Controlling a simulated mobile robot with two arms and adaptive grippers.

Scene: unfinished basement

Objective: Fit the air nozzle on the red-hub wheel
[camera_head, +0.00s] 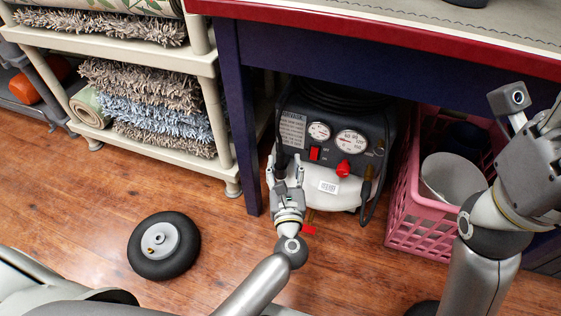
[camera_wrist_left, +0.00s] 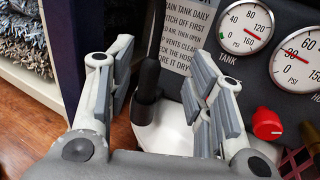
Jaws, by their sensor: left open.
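A wheel (camera_head: 164,245) with a black tire and a grey hub lies flat on the floor at lower left. A small brass valve (camera_head: 153,251) shows on its hub; I see no red hub. The compressor (camera_head: 337,140) stands under the workbench. My left gripper (camera_head: 284,163) is open in front of its left side. A black handle, seemingly the air nozzle (camera_wrist_left: 147,98), stands upright between the open fingers (camera_wrist_left: 160,85) in the left wrist view, apart from both. Its lower end is by the white tank. My right arm is at the right; its fingertips are out of view.
A workbench (camera_head: 420,40) with a dark blue leg (camera_head: 238,115) is overhead. A pink crate (camera_head: 418,239) with a grey bucket (camera_head: 452,177) stands right of the compressor. A shelf (camera_head: 165,55) with rugs is at left. Floor around the wheel is clear.

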